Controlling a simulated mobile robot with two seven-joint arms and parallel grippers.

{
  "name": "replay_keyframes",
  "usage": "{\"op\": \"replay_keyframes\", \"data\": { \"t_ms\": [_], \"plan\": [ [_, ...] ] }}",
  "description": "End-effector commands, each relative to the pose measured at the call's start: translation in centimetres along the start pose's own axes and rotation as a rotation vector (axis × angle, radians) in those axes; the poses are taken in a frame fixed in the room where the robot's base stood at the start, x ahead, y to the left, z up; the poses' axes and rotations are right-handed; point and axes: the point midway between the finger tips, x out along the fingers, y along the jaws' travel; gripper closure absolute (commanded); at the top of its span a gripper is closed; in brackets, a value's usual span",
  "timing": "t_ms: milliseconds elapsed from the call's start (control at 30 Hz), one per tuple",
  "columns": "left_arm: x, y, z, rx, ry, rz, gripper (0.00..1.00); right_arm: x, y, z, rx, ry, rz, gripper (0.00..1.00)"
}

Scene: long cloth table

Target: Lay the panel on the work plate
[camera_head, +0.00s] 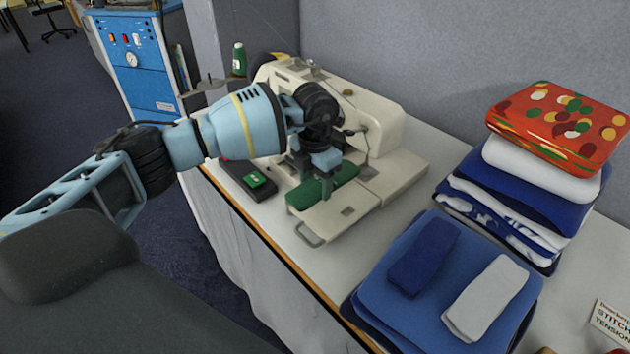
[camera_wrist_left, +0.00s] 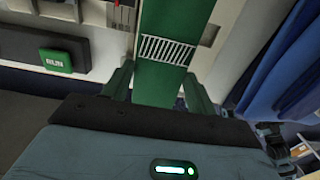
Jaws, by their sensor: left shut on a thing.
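The green panel (camera_head: 345,174) is a narrow strip at the sewing machine (camera_head: 375,125). In the wrist view the panel (camera_wrist_left: 178,25) runs up between my fingers and carries a white ladder-like mark. My left gripper (camera_head: 325,186) points down and is shut on the panel; its two fingers also show in the wrist view (camera_wrist_left: 160,80). The pale work plate (camera_head: 345,212), with a metal handle at its front, lies under and beside the panel. I cannot tell whether the panel touches the plate. My right gripper is not in view.
Blue folded cloths (camera_head: 390,310) with a navy and a grey strip lie in front right. A tall cloth stack (camera_head: 520,185) stands behind them. The wall is close behind.

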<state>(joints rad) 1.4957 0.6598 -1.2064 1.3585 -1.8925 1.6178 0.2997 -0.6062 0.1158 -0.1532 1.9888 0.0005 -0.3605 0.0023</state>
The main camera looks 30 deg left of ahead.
Motion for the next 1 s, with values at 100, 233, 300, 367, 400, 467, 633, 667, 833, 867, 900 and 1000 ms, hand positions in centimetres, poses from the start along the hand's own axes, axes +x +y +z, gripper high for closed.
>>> {"op": "replay_keyframes", "data": {
  "t_ms": [100,233,300,367,400,467,633,667,833,867,900,1000],
  "plan": [
    [0.3,0.0,0.1,0.000,-0.003,0.000,0.66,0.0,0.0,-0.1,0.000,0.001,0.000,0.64],
    [0.3,0.0,0.0,0.001,-0.002,0.000,0.66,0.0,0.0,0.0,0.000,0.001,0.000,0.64],
    [0.3,0.0,0.0,0.001,-0.002,0.000,0.66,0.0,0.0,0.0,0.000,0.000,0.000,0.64],
    [0.5,0.0,0.0,0.001,-0.001,0.000,0.66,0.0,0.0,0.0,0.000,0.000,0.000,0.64],
    [0.6,0.0,0.0,0.001,-0.002,0.000,0.66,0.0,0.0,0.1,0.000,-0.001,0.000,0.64],
    [0.8,0.0,0.0,0.001,-0.002,0.000,0.66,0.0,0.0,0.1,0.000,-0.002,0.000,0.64],
    [1.2,0.0,0.0,0.001,-0.002,0.000,0.66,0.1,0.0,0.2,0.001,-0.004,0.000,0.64],
    [1.3,0.0,0.0,0.001,-0.001,0.000,0.66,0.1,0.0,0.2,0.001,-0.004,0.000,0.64],
    [1.5,0.0,0.0,0.001,-0.002,0.000,0.66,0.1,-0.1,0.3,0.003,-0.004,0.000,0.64],
    [1.5,0.0,0.0,0.001,-0.001,0.000,0.40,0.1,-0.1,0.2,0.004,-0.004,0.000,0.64],
    [1.5,0.0,0.0,0.001,-0.001,0.000,0.35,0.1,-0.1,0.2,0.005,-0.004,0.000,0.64],
    [1.5,0.0,0.0,0.001,-0.002,0.000,0.22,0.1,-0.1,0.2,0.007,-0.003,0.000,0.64]
  ]
}}
